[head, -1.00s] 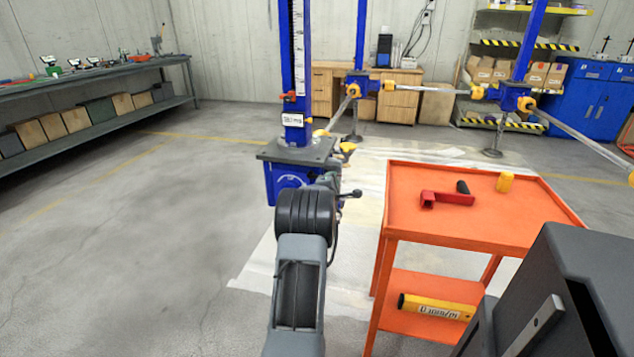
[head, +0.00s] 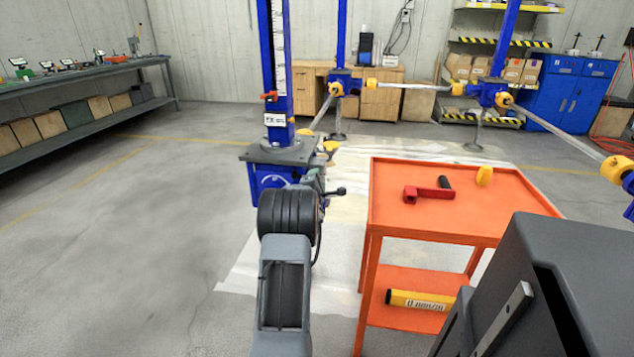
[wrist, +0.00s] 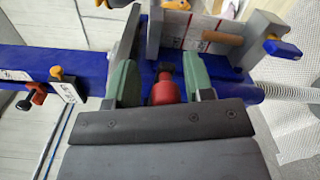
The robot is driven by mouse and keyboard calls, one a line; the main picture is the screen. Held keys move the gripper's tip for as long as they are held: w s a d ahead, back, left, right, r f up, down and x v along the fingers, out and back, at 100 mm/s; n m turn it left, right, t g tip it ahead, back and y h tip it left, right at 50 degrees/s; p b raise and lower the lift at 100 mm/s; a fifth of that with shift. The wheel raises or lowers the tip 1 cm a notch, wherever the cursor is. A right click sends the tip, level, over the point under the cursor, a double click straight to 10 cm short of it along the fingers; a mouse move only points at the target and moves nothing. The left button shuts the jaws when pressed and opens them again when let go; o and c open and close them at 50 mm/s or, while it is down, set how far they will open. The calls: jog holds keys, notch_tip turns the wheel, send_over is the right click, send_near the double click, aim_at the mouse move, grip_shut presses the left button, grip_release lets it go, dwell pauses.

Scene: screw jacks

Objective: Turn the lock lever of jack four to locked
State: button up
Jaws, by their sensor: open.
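A blue jack post (head: 276,60) stands ahead, with a white label (head: 274,119) too small to read. A red lever-like part (head: 269,97) sits on the post above the label; it also shows in the wrist view (wrist: 37,97), left of the label. In the wrist view my gripper (wrist: 158,72) is open. A red part with a dark tip (wrist: 165,88) shows between its green fingers; I cannot tell whether they touch it. Which part is the lock lever is unclear.
A black-knobbed handle (head: 341,190) sticks out right of the jack's base. An orange cart (head: 520,215) with a red tool (head: 425,195) and a yellow item (head: 484,176) stands close on the right. A grey bench (head: 90,75) is far left; open floor lies between.

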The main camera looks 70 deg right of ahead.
jog(key=shift+a, duration=0.1)
jog(key=s+a+p, duration=0.2)
jog(key=a, duration=1.1)
jog(key=shift+s+a, duration=0.15)
jog(key=shift+a, duration=0.05)
